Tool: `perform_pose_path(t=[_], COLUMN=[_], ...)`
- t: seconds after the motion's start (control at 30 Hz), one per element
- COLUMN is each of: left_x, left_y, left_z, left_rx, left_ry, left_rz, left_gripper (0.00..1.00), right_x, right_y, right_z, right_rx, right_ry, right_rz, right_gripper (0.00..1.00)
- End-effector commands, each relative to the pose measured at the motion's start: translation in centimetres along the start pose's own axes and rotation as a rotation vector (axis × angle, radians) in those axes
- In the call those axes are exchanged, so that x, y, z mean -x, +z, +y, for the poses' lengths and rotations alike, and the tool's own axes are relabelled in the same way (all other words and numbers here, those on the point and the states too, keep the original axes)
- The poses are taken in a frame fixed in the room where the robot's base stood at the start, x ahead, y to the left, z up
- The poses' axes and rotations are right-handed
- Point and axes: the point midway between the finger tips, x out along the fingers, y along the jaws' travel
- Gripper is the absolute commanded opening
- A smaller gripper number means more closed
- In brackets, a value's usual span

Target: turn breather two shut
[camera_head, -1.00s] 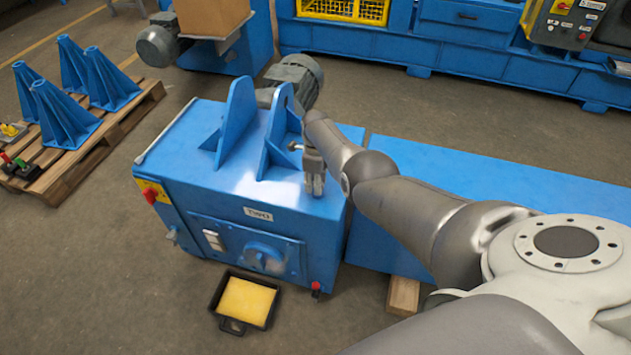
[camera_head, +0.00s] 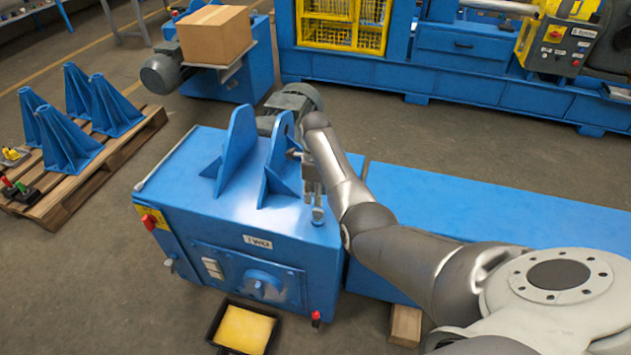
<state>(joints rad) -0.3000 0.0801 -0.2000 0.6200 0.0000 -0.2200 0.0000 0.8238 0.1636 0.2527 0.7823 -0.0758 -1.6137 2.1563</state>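The blue gearbox housing (camera_head: 200,205) with a white label reading "TWO" (camera_head: 257,241) stands in the middle of the head view. My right gripper (camera_head: 316,206) points down over the right part of its top, beside the blue upright brackets. A small grey rounded part (camera_head: 318,215), which looks like the breather, shows at the fingertips. The fingers hide most of it, and I cannot tell whether they grip it or how far it is turned. My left gripper is out of view.
Two blue brackets (camera_head: 236,145) rise from the housing top, close left of my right gripper. A black tray with a yellow pad (camera_head: 243,330) lies on the floor in front. A flat blue surface (camera_head: 470,215) extends right. A pallet (camera_head: 105,160) stands left.

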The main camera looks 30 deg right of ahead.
Motion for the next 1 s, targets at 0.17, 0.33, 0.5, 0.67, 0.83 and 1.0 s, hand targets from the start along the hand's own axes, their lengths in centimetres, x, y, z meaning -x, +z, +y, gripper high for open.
perform_pose_path(t=[0.17, 0.33, 0.5, 0.67, 0.83, 1.0], left_x=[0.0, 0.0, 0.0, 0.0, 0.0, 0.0], left_y=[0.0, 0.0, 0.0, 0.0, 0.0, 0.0], left_z=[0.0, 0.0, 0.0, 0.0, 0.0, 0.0], left_rx=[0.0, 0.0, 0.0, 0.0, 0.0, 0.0], left_ry=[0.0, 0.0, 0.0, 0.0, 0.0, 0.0], left_rz=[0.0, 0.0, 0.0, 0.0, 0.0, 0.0], left_gripper=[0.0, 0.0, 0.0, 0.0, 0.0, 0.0], right_x=[2.8, 4.1, 4.3, 4.3, 4.3, 3.7], right_y=[0.1, 0.0, 0.0, 0.0, 0.0, -0.4], right_z=[-0.1, 0.0, 0.0, 0.0, 0.0, 0.2], right_rx=[-0.001, -0.001, -0.001, -0.001, -0.001, 0.034], right_ry=[-0.003, -0.001, 0.0, 0.0, -0.001, -0.009], right_rz=[-0.001, 0.0, 0.0, 0.0, 0.0, 0.006], right_gripper=[0.32, 0.32, 0.32, 0.32, 0.32, 0.32])
